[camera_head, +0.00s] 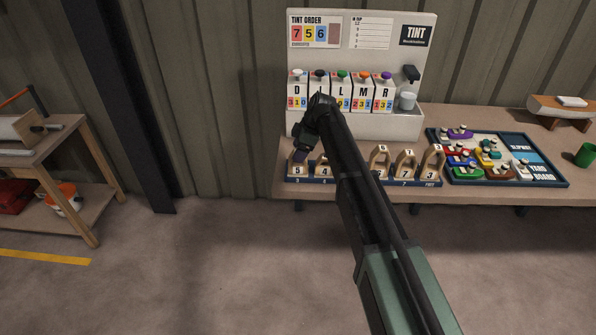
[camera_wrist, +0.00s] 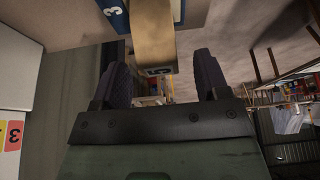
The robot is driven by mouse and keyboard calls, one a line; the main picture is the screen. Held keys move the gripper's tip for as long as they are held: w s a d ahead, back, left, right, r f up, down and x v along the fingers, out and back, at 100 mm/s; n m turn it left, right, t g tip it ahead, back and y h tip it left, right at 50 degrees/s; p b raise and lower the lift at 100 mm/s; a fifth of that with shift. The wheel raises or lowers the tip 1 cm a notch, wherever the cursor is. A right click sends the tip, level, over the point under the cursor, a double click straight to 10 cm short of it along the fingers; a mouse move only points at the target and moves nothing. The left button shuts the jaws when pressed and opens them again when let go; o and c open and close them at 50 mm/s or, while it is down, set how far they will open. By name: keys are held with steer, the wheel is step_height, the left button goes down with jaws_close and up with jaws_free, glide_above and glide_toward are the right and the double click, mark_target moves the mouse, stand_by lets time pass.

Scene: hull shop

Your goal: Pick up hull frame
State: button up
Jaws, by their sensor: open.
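Several wooden hull frames with number tags stand in a blue rack (camera_head: 415,183) along the table's front edge. The leftmost, hull frame 5 (camera_head: 297,170), is right under my gripper (camera_head: 300,157), which partly hides it. In the wrist view, my gripper (camera_wrist: 160,62) is open, with one dark ribbed finger on each side of a wooden frame (camera_wrist: 155,38) tagged 5. Gaps show between the frame and both fingers. I cannot tell how deep it sits between them. Hull frame 4 (camera_head: 324,168), hull frame 7 (camera_head: 405,164) and hull frame 3 (camera_head: 432,162) stand to the right.
The tint dispenser (camera_head: 375,127) stands close behind the rack. A blue-edged board (camera_head: 545,180) with coloured toy boats lies to the right, and a green cup (camera_head: 586,156) stands at far right. A dark post (camera_head: 125,110) and a wooden bench (camera_head: 60,140) are at left.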

steer(key=b+x, duration=0.2)
steer(key=x, duration=0.2)
steer(key=shift+d, duration=0.15)
steer(key=shift+r, duration=0.2)
steer(key=c, duration=1.1)
steer(key=shift+o, duration=0.2)
steer(key=shift+r, duration=0.1)
step_height(320, 180, up, 20)
steer(key=p, duration=2.1)
step_height(320, 180, down, 5)
steer(key=b, duration=0.6)
